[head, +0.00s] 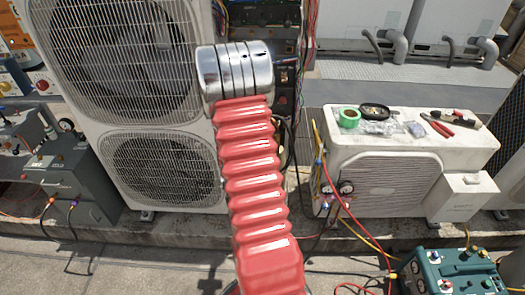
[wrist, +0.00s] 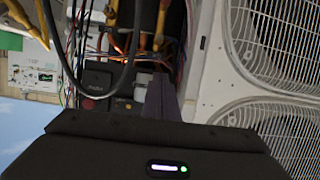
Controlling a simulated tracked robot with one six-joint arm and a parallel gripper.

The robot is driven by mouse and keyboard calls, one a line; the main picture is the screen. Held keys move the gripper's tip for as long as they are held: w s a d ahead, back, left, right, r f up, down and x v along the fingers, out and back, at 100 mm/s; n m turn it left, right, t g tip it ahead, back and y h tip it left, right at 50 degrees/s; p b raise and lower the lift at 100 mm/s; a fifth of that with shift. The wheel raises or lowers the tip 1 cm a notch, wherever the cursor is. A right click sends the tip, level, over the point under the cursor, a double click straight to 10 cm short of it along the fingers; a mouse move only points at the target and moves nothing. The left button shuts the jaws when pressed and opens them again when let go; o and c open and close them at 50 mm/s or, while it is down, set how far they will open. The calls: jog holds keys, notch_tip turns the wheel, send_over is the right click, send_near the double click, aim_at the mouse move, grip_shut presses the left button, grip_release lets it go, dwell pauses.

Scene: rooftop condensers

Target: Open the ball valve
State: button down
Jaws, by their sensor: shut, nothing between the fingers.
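I cannot make out a ball valve for certain in either view. In the wrist view, yellow-orange parts (wrist: 162,22) show among wires at the top, and I cannot tell whether one is a valve lever. My gripper (wrist: 162,88) shows in the wrist view as dark fingers closed together, with nothing between them. It points toward the wiring and dark boxes of an open electrical bay (wrist: 105,85). Contact cannot be told. In the head view my red arm hides the gripper and part of the bay (head: 285,75).
A tall two-fan condenser (head: 160,170) stands left of the bay. A low white unit (head: 385,160) at right carries green tape (head: 349,118) and red-handled pliers (head: 463,119). Hoses and gauges (head: 345,187) hang at its left side. A teal machine (head: 450,272) stands front right.

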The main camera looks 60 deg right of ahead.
jog(key=w+a+r+n+t+y, duration=0.1)
jog(key=w+a+r+y, duration=0.2)
jog(key=a, duration=0.4)
jog(key=w+a+r+n+y, duration=0.1)
jog(key=w+a+r+n, duration=0.1)
jog(key=w+a+r, duration=0.3)
jog(key=s+a+r+n+y, duration=0.15)
jog(key=a+r, duration=0.25)
jog(key=a, duration=0.4)
jog(key=s+a+r+n+y, duration=0.1)
jog(key=s+a+r+y, duration=0.2)
jog(key=a, duration=0.5)
jog(key=s+a+r+n+g+y, duration=0.1)
jog(key=s+a+r+n+g, duration=0.1)
jog(key=s+a, duration=0.6)
jog(key=s+a+r+n+g+y, duration=0.1)
jog(key=s+a+r+n+y, duration=0.1)
jog(key=s+a+r, duration=0.3)
jog(key=s+a+n, duration=0.1)
jog(key=s+a, duration=0.2)
jog(key=s, duration=0.4)
jog(key=shift+a+g, duration=0.35)
jog(key=shift+g, duration=0.05)
jog(key=shift+s, duration=0.15)
